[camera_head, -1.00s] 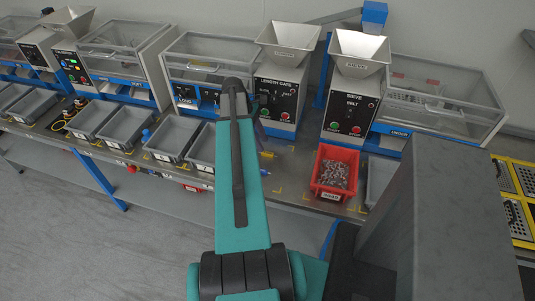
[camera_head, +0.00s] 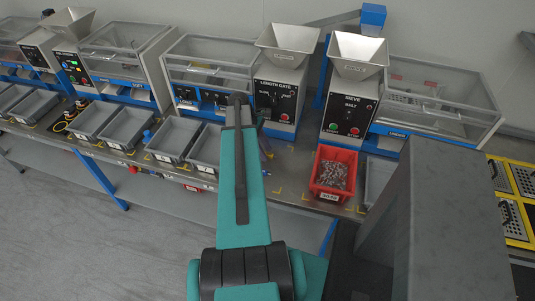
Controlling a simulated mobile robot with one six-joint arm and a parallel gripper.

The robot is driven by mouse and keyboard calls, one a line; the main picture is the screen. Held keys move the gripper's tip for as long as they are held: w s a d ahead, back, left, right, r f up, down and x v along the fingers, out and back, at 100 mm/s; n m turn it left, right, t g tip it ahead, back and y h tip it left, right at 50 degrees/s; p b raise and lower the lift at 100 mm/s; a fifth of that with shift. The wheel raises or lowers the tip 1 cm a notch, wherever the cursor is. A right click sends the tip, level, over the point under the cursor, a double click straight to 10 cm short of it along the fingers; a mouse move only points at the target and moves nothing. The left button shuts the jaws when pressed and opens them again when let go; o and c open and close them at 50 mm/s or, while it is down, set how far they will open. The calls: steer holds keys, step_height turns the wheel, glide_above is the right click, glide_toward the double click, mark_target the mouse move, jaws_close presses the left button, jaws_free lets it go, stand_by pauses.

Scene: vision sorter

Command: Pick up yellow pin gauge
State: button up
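My teal arm reaches away from me over the bench, and its far end is just in front of the length gate machine (camera_head: 276,100). A small part of what looks like my gripper (camera_head: 264,146) shows just right of the arm, low over the bench. Its fingertips are mostly hidden and too small to read. A small yellow bit (camera_head: 270,156) shows on the bench right beside it. It may be the yellow pin gauge, but I cannot tell for sure. I cannot see whether the gripper touches it.
A red bin (camera_head: 334,172) of small metal parts stands right of the arm, before the sieve machine (camera_head: 350,112). Grey bins (camera_head: 173,139) line the bench's front edge at left. Clear bench (camera_head: 292,170) with yellow corner marks lies between arm and red bin.

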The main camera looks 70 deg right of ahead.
stand_by(0.6)
jaws_close()
steer(key=shift+r, duration=0.1)
